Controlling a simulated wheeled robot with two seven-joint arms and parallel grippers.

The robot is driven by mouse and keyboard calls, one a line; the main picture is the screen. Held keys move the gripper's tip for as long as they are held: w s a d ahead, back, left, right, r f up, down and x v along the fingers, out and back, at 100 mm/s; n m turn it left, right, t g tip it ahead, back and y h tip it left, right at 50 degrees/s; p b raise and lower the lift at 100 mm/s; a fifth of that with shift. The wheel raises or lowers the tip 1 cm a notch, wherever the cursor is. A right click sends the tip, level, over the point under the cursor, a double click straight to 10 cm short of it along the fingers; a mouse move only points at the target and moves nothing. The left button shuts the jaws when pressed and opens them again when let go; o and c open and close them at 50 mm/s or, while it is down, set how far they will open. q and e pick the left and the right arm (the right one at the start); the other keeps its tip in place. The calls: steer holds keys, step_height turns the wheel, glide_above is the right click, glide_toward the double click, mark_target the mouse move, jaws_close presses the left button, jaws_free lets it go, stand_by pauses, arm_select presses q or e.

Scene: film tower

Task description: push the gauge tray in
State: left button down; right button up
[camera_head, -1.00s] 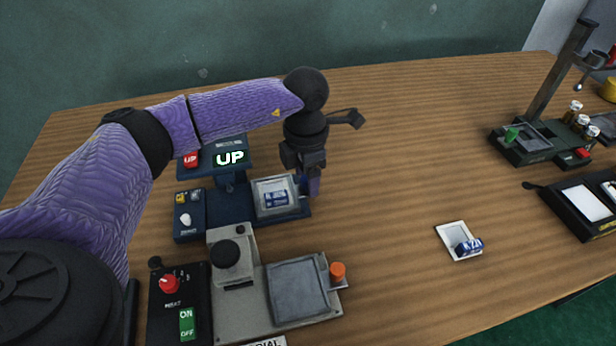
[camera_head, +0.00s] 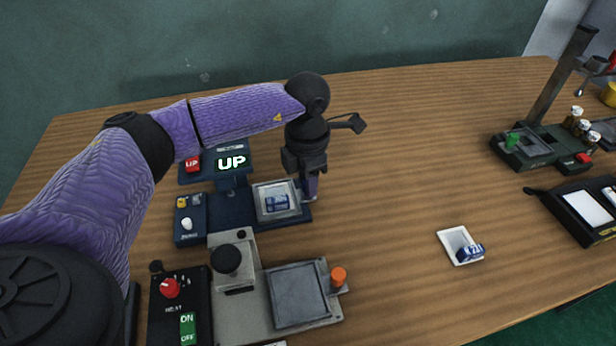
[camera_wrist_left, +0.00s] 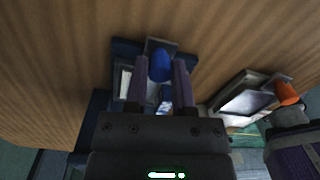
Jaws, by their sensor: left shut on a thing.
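The gauge (camera_head: 232,205) is a dark blue unit with a lit display reading UP. Its gauge tray (camera_head: 258,190) is a pale square frame on the unit's right side, with a small blue-and-white item (camera_head: 277,203) lying in it. My left gripper (camera_head: 309,191) points down at the tray's right edge. In the left wrist view, its fingers are shut on a blue knob (camera_wrist_left: 161,66) at the tray's outer edge. In the head view the gripper hides the knob. How far the tray stands out is hard to tell. My right gripper is not in view.
A grey plate device (camera_head: 300,294) with an orange knob (camera_head: 338,276) stands in front of the gauge, beside a black switch box (camera_head: 180,305). A stand (camera_head: 555,95) is at far right. The table between is clear.

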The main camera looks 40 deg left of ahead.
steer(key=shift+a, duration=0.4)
arm_select(q)
steer(key=shift+a, duration=0.1)
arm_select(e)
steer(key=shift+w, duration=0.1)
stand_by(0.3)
arm_select(q)
steer(key=s+a, duration=0.1)
steer(key=s+a+p, duration=0.1)
steer(key=s, duration=0.1)
steer(key=shift+a+r+p, duration=0.15)
steer(key=shift+a+p, duration=0.05)
steer(key=shift+p, duration=0.1)
steer(key=shift+s+a, duration=0.1)
steer(key=shift+a, duration=0.05)
steer(key=shift+c, duration=2.4)
jaws_free()
steer(key=shift+o, duration=0.2)
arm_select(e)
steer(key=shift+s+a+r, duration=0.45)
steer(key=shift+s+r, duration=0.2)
